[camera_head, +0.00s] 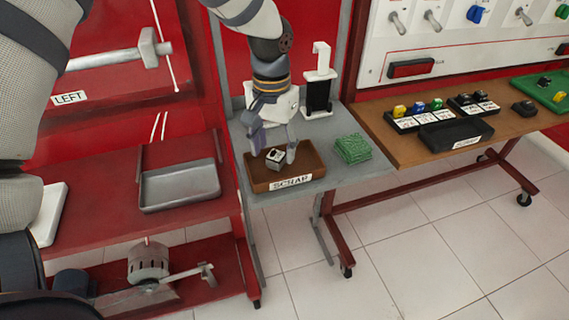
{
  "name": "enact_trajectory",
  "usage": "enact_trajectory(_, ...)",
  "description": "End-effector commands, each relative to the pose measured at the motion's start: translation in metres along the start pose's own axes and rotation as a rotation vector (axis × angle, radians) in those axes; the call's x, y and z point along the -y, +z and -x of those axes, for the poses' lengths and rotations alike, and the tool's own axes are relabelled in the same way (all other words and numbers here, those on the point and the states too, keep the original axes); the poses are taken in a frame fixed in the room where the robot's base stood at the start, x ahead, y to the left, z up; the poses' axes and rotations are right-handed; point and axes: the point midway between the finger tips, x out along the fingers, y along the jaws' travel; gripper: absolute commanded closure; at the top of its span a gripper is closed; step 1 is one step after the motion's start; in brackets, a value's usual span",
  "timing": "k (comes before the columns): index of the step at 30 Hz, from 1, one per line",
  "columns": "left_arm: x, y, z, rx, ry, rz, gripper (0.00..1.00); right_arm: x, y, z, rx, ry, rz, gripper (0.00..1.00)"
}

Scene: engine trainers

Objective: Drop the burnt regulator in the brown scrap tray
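The regulator (274,159), a small grey-white block with a dark top, shows in the head view inside the brown scrap tray (257,184), whose front carries a "SCRAP" label. My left gripper (274,155) points down over the tray, with one finger on each side of the regulator. The fingers are spread, and a gap seems to show between them and the block. I cannot tell whether the block rests fully on the tray floor. My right gripper is not in view.
A green pad (352,148) lies right of the scrap tray on the grey table (310,131). A black-and-white stand (320,85) is behind. A metal tray (180,186) sits on the red bench at left. A brown table (410,155) with labelled colored parts is at right.

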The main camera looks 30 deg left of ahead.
Motion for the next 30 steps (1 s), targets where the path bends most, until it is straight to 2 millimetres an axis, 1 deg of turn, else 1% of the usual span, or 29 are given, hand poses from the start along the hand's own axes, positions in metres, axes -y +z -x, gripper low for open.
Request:
enact_trajectory(3, 0.000, 0.000, 0.001, 0.000, 0.000, 0.000, 0.49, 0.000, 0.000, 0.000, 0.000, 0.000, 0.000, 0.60)
enact_trajectory(5, 0.000, -0.001, 0.005, -0.002, 0.000, 0.000, 0.49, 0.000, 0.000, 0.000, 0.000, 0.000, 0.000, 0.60)
enact_trajectory(8, 0.000, -0.001, 0.026, -0.006, -0.001, -0.001, 0.49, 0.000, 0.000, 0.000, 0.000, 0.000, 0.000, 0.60)
enact_trajectory(12, 0.000, -0.001, 0.066, -0.007, -0.001, 0.000, 0.49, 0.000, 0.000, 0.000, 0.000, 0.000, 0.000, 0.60)
enact_trajectory(15, 0.000, -0.001, 0.090, -0.005, -0.001, 0.001, 0.49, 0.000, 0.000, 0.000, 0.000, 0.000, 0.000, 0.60)
enact_trajectory(18, 0.000, -0.001, 0.108, -0.003, -0.001, 0.000, 0.49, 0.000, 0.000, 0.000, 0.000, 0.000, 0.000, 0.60)
enact_trajectory(22, 0.000, 0.000, 0.119, -0.001, 0.000, 0.000, 0.49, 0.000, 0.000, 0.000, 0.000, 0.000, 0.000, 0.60)
enact_trajectory(30, 0.000, 0.000, 0.120, 0.001, 0.000, 0.000, 0.49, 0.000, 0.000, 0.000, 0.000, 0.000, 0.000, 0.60)
